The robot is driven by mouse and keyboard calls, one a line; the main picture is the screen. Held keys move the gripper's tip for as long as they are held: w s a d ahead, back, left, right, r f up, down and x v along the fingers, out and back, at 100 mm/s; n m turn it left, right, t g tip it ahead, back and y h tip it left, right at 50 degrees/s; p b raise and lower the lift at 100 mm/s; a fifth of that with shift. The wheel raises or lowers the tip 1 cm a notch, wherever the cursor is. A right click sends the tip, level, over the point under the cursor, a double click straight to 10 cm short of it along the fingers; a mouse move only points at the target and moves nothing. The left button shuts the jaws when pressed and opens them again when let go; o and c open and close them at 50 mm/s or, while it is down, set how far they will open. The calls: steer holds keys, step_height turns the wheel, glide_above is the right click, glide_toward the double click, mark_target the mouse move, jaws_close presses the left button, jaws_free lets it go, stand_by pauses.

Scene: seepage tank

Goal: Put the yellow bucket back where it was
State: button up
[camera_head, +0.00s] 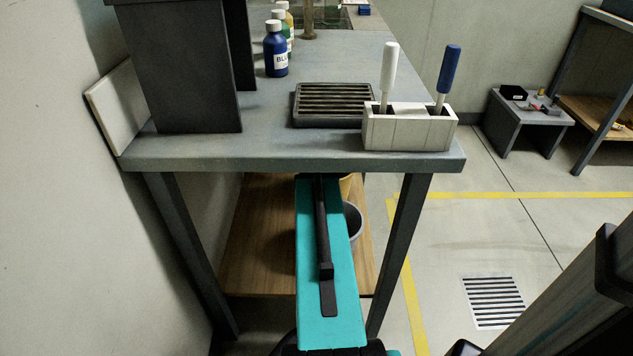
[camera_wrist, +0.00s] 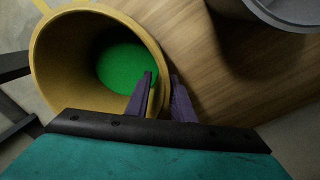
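The yellow bucket (camera_wrist: 60,45) has green liquid (camera_wrist: 128,68) inside and fills the upper left of the wrist view. My gripper (camera_wrist: 161,80) has one purple finger inside the bucket and one outside, with the bucket's wall in the narrow gap between them. It looks shut on that wall. In the head view only a small yellow part of the bucket (camera_head: 346,186) shows under the table, behind my teal arm. My gripper is hidden there.
A grey bucket (camera_wrist: 272,12) stands on the wooden shelf (camera_wrist: 200,65) to the right. The grey table (camera_head: 220,155) is above, with its legs at the sides. It carries a white holder (camera_head: 410,132), a black grate (camera_head: 330,104) and a blue bottle (camera_head: 276,52).

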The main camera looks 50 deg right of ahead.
step_height(320, 180, up, 8)
steer(key=p, duration=0.2)
steer(key=shift+a+f, duration=0.15)
steer(key=shift+a, duration=0.25)
stand_by(0.6)
steer(key=shift+p, duration=0.35)
